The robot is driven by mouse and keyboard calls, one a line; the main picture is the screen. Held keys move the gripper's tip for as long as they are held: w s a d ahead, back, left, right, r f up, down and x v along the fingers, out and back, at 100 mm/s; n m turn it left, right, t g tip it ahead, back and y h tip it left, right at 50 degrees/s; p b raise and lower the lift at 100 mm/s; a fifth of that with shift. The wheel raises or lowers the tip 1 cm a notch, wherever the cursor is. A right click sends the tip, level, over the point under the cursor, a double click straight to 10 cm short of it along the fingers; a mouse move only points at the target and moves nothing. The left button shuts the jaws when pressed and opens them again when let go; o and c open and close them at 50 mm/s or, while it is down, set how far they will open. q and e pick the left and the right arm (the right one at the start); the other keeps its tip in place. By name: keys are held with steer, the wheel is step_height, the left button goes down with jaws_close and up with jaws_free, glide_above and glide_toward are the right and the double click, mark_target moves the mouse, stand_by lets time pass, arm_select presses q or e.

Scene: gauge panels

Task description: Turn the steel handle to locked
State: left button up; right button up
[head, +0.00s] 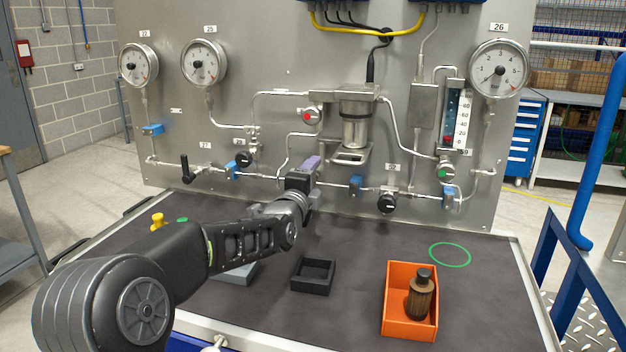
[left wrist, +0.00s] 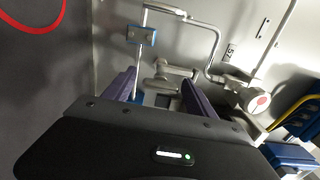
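A steel handle (left wrist: 170,70) on the pipework shows in the left wrist view, in front of and between my spread fingers. I cannot tell whether it touches either finger. My left gripper (left wrist: 160,90) is open, with its purple fingers apart and nothing clearly held. In the head view my left gripper (head: 305,171) is at the gauge panel (head: 270,105), by the lower pipe line, and hides the handle there. No locked marking can be read. My right gripper is not in view.
An orange tray (head: 398,327) with a brown bottle (head: 421,294) and a black square frame (head: 313,275) are on the dark mat (head: 350,250). A black lever (head: 186,169), blue clips (head: 357,184) and round knobs (head: 387,203) line the pipes.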

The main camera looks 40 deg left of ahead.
arm_select(q)
steer(key=v, duration=0.7)
steer(key=shift+s+d+b, duration=0.15)
steer(key=shift+s+b, duration=0.15)
steer(key=shift+s, duration=0.1)
stand_by(0.4)
